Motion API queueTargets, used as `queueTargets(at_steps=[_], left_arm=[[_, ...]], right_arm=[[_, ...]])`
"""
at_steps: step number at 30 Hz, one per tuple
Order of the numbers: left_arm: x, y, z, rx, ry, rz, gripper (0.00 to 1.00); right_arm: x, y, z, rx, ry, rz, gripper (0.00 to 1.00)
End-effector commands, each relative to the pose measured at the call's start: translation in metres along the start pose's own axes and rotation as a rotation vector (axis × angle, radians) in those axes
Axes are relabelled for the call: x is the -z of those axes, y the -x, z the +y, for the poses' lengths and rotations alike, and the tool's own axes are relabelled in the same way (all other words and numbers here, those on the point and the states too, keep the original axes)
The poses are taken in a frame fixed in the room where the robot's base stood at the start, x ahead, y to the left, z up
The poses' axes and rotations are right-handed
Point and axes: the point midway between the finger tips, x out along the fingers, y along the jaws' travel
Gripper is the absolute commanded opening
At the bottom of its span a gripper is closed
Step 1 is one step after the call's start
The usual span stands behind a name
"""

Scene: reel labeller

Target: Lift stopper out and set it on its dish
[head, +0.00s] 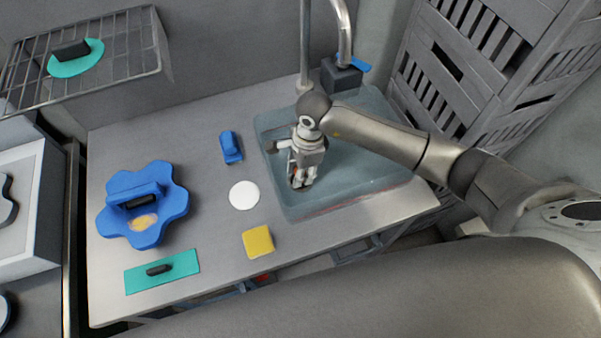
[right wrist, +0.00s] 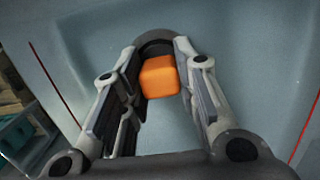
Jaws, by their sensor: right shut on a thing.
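My right gripper (head: 302,182) reaches down into the grey-blue sink basin (head: 362,190). In the right wrist view its fingers (right wrist: 162,70) are shut on the orange, block-like stopper (right wrist: 160,77). A dark rounded rim shows just behind the stopper. I cannot tell whether the stopper is still seated or raised. In the head view the fingers mostly hide the stopper. A flat white round dish (head: 244,195) lies on the counter left of the basin, with nothing on it. My left gripper is not in view.
On the counter (head: 205,213) are a blue bottle-like item (head: 231,147), a yellow sponge (head: 258,242), a blue flower-shaped piece (head: 171,202) and a teal mat (head: 185,265). The faucet (head: 342,74) stands behind the basin. A wire rack (head: 125,40) is at upper left; grey crates (head: 440,85) stand right.

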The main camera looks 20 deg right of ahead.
Motion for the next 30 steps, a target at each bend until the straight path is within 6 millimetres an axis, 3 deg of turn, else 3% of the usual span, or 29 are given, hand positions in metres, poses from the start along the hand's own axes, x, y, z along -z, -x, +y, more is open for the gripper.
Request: queueTargets(at_steps=[7, 12, 17, 22, 30], left_arm=[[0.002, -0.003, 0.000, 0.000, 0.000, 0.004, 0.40], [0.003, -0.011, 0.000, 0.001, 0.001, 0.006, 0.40], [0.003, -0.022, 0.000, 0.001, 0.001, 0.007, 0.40], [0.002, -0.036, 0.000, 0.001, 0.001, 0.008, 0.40], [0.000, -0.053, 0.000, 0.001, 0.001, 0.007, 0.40]], right_arm=[[-0.001, 0.009, -0.001, 0.003, 0.001, -0.001, 0.00], [-0.004, 0.032, 0.000, 0.004, 0.003, 0.001, 0.00], [-0.015, 0.052, 0.019, 0.005, 0.007, -0.001, 0.00], [-0.031, 0.086, 0.046, 0.008, 0.007, -0.001, 0.00], [-0.052, 0.104, 0.093, 0.003, 0.007, -0.002, 0.00]])
